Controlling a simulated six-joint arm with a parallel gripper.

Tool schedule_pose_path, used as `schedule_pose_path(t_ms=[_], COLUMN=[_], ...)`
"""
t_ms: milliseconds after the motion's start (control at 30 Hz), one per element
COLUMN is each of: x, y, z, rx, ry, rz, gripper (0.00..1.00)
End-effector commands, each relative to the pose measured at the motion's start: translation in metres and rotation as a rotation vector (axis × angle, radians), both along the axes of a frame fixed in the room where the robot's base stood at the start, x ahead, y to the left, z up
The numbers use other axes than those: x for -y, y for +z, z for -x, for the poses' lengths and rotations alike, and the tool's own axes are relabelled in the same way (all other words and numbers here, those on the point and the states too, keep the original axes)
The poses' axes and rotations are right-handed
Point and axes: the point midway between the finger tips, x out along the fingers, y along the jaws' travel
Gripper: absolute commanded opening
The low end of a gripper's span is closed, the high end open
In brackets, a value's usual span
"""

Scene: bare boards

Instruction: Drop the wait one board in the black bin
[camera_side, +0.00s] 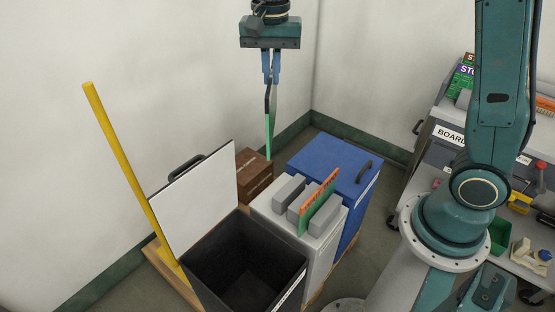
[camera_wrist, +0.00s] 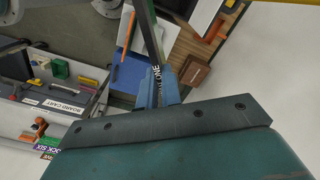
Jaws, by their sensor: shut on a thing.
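My gripper (camera_side: 270,82) is shut on a thin board (camera_side: 268,125), seen nearly edge-on with a green lower edge. In the wrist view the board (camera_wrist: 156,78) hangs between the fingers with lettering that ends in "ONE"; the rest is not readable. The board is held upright in the air, above and behind the bins. The black bin (camera_side: 268,242) stands at the front, open and below my gripper to the left. Its white lid panel (camera_side: 195,205) stands raised at its back left. No board shows inside it.
A grey-white bin (camera_side: 312,262) beside it has grey blocks and an orange-and-green board (camera_side: 318,205) on top. A blue bin (camera_side: 330,165) and a brown box (camera_side: 254,174) stand behind. A yellow pole (camera_side: 125,170) leans at the left. A board cart (camera_side: 450,150) stands right.

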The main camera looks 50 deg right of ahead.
Motion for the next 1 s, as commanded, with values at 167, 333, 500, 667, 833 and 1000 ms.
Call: schedule_pose_path(t_ms=[167, 333, 500, 667, 833, 1000], x=[-0.052, -0.096, -0.131, -0.157, -0.163, -0.163], y=[0.0, 0.0, -0.001, 0.0, -0.025, -0.062], z=[-0.001, 0.004, 0.011, 0.018, 0.021, 0.021], rx=[0.0, 0.0, -0.001, 0.0, -0.006, -0.006], ry=[0.295, 0.559, 0.768, 0.925, 0.97, 0.968], rz=[0.0, 0.0, 0.0, 0.0, 0.0, 0.0], gripper=[0.0, 0.0, 0.0, 0.0, 0.0, 0.0])
